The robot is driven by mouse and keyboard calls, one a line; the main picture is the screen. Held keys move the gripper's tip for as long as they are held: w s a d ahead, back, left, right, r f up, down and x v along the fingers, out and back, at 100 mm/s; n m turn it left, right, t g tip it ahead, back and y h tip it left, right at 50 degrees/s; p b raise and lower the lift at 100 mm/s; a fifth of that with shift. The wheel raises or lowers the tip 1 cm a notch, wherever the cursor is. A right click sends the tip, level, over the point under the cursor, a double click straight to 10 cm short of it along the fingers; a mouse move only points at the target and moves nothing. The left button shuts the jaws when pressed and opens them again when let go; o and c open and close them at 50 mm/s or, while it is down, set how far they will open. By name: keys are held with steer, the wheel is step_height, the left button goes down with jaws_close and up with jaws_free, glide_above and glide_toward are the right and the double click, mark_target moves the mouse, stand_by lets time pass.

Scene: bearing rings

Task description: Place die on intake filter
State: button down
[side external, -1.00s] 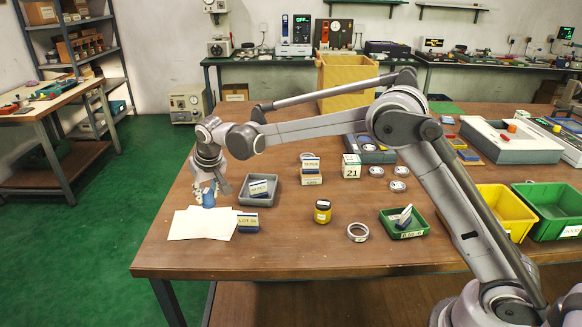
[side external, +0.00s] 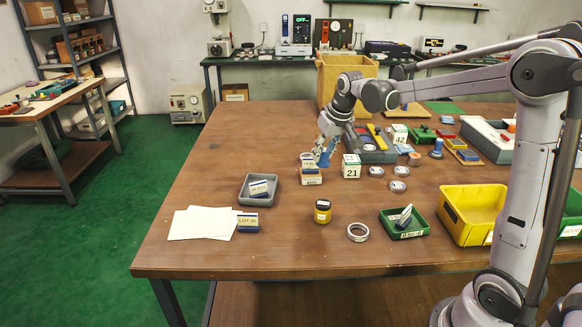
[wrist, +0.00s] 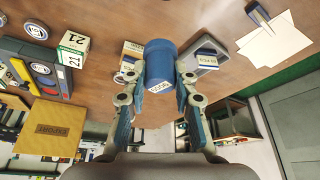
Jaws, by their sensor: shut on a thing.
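My gripper (wrist: 158,80) is shut on a blue cylinder (wrist: 159,58) with a white label on its lower part; the label is too small to read surely. In the side view my gripper (side external: 325,152) holds the cylinder (side external: 323,160) close to a stack of labelled cartons (side external: 311,178); I cannot tell whether they touch. The wrist view shows the cartons (wrist: 131,55) just left of the cylinder, partly hidden. I cannot tell for sure which things are the die and the intake filter.
A cream block marked 21 (side external: 351,167) stands right of the cartons. A grey tray (side external: 244,199) holds a labelled box. White sheets (side external: 195,224), a yellow jar (side external: 322,211), a metal ring (side external: 357,232) and a green tray (side external: 390,225) lie nearer. The table's left strip is clear.

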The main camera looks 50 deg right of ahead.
steer(key=s+d+m, duration=0.1)
steer(key=s+d, duration=0.5)
steer(key=s, duration=0.5)
glide_above(323, 203)
step_height(323, 203, down, 7)
steer(key=shift+s+r, duration=0.1)
steer(key=shift+r, duration=0.1)
steer(key=shift+f, duration=2)
steer(key=shift+f, duration=0.15)
steer(key=c, duration=1.1)
jaws_free()
steer(key=shift+o, duration=0.2)
